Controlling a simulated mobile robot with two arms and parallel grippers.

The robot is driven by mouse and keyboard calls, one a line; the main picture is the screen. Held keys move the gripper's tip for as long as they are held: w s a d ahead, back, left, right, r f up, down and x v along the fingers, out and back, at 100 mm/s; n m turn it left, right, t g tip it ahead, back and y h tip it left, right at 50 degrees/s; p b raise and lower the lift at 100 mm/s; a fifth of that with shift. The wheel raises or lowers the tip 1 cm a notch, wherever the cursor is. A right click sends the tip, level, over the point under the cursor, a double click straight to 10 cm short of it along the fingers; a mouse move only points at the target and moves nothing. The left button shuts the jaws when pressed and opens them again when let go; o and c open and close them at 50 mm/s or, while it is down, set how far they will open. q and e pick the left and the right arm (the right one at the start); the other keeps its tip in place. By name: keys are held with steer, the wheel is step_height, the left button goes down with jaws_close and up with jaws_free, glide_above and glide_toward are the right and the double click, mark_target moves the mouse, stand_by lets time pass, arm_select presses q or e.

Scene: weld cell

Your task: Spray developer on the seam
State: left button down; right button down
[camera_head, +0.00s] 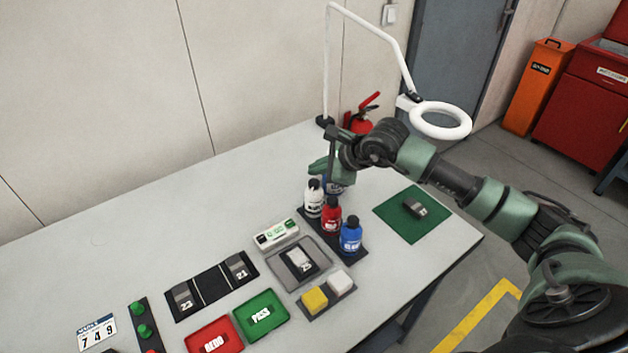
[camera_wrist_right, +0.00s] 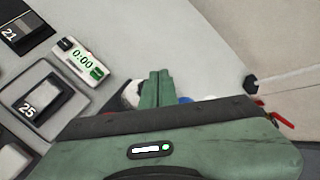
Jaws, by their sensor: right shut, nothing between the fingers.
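A white bottle (camera_head: 313,199) with a black cap, a red bottle (camera_head: 330,216) and a blue bottle (camera_head: 351,237) stand upright on a dark rack.
A timer (camera_head: 277,234) reading 0:00 in the wrist view (camera_wrist_right: 82,58) stands behind the tray. Yellow (camera_head: 314,300) and white (camera_head: 340,283) blocks lie in front. Red (camera_head: 215,338) and green (camera_head: 260,314) trays are left.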

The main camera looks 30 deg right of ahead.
mark_target(318, 184)
steer(key=shift+r+p, duration=0.8)
steer(key=shift+r, duration=1.45)
